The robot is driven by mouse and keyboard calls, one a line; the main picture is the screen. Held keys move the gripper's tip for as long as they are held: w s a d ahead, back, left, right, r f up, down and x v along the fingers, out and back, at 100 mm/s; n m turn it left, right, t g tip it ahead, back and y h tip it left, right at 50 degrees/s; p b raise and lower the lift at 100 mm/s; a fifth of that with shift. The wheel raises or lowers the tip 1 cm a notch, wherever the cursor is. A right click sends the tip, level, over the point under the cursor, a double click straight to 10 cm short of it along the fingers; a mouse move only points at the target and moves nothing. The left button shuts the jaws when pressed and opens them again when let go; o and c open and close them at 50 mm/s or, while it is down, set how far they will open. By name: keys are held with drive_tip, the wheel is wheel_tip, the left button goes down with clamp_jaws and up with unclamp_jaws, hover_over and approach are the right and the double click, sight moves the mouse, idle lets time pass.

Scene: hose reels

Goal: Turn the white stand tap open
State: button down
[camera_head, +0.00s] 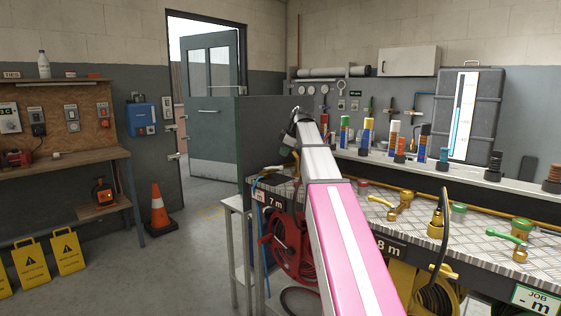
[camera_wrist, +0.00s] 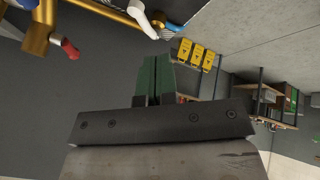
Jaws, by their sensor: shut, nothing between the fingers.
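In the wrist view, a white lever (camera_wrist: 143,18), which looks like the white tap's handle, sits at the top on brass pipework (camera_wrist: 40,28). A red handle (camera_wrist: 70,49) hangs from the same brass to the left. My gripper (camera_wrist: 157,62) has its green fingers together and empty. The fingertips point toward the white lever and appear just short of it; I cannot tell whether they touch. In the head view my pink and white arm reaches over the bench's left end and hides much there; I cannot make out the white tap.
The metal bench (camera_head: 462,222) carries a brass tap (camera_head: 398,206) and a green-handled tap (camera_head: 508,238). A red hose reel (camera_head: 288,246) hangs below, left of my arm. Spray cans stand on the back ledge (camera_head: 445,172). The floor at left has a cone (camera_head: 159,212) and yellow signs (camera_head: 68,252).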

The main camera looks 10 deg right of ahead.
sight(273, 168)
drive_tip(key=s+f+m+t, duration=0.1)
drive_tip(key=s+f+t, duration=0.1)
drive_tip(key=s, duration=0.4)
drive_tip(key=x, duration=1)
drive_tip(key=shift+w+r, duration=0.25)
drive_tip(key=shift+w, duration=0.1)
drive_tip(key=shift+w+d, duration=0.2)
drive_tip(key=shift+w, duration=1)
drive_tip(key=shift+w+d+r, duration=0.2)
drive_tip(key=shift+w+d, duration=0.05)
drive_tip(key=shift+w, duration=0.55)
